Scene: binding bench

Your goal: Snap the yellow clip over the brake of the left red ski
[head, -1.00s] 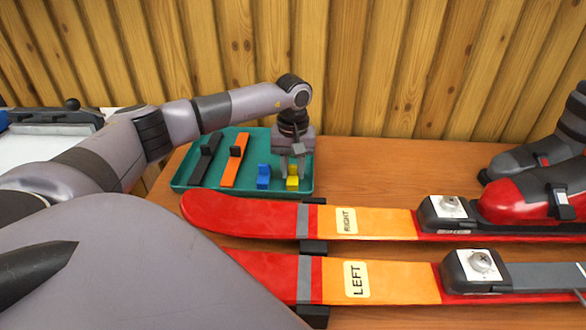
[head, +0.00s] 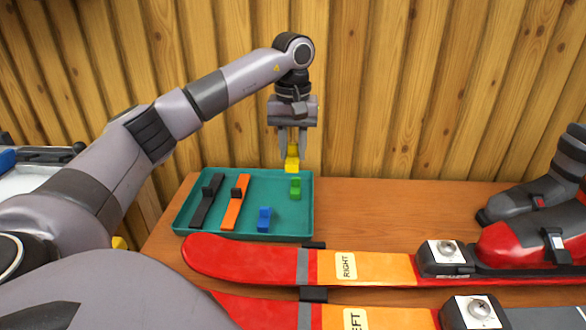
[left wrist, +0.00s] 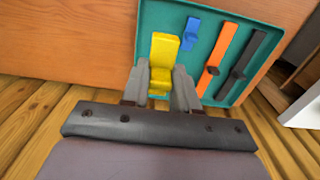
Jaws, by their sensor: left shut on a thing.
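My left gripper (head: 292,142) is shut on the yellow clip (head: 292,160) and holds it in the air above the right end of the green tray (head: 180,224). In the left wrist view the yellow clip (left wrist: 163,52) sits between the fingers (left wrist: 160,85). The left red ski (head: 262,312), with its "LEFT" label partly cut off, lies at the front of the bench. Its binding piece (head: 478,310) shows at the lower right; I cannot make out its brake. My right gripper is not in view.
The tray holds a black strap (head: 206,203), an orange strap (head: 235,203), a blue clip (head: 264,219) and a green clip (head: 295,188). The right ski (head: 240,257) lies between tray and left ski. A red and grey boot (head: 510,245) stands at right. A wooden wall is behind.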

